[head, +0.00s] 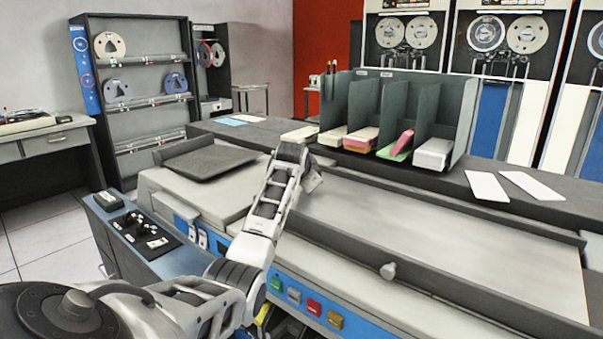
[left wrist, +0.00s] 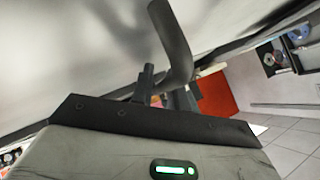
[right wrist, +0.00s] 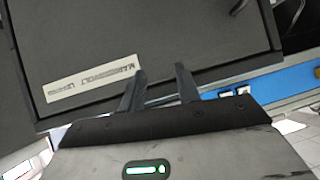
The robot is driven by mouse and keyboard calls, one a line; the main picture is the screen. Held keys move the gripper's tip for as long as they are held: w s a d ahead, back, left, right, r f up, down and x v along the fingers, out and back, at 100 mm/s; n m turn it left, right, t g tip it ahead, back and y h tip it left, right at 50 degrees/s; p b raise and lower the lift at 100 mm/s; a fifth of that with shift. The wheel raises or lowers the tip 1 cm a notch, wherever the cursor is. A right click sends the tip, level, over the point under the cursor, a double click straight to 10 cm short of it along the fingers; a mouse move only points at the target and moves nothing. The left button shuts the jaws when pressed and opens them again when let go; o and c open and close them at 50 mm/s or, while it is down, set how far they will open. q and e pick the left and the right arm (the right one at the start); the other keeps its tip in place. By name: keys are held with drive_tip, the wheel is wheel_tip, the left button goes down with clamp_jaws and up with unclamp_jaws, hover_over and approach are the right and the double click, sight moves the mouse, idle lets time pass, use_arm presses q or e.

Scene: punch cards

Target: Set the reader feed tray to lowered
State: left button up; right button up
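A dark flat tray (head: 208,162) lies on the left top of the large punch-card machine; I cannot tell for certain that it is the feed tray. A long light grey bed (head: 440,240) with a small pale knob (head: 388,270) runs to the right. My left arm reaches over the machine, and its gripper (head: 314,180) is at the bed's far left, partly hidden by the arm. In the left wrist view, a dark curved bar (left wrist: 172,42) stands at the left fingers (left wrist: 165,88); contact is unclear. My right gripper (right wrist: 160,88) is open and empty before a dark labelled panel (right wrist: 150,50).
A dark shelf (head: 480,182) behind the bed carries grey card bins (head: 425,110) and loose white cards (head: 487,186). A blue control box (head: 150,250) stands at front left. Coloured buttons (head: 314,308) line the machine's front. Floor (head: 45,235) is clear at far left.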

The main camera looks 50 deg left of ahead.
use_arm(q)
drive_tip(key=v, duration=1.6)
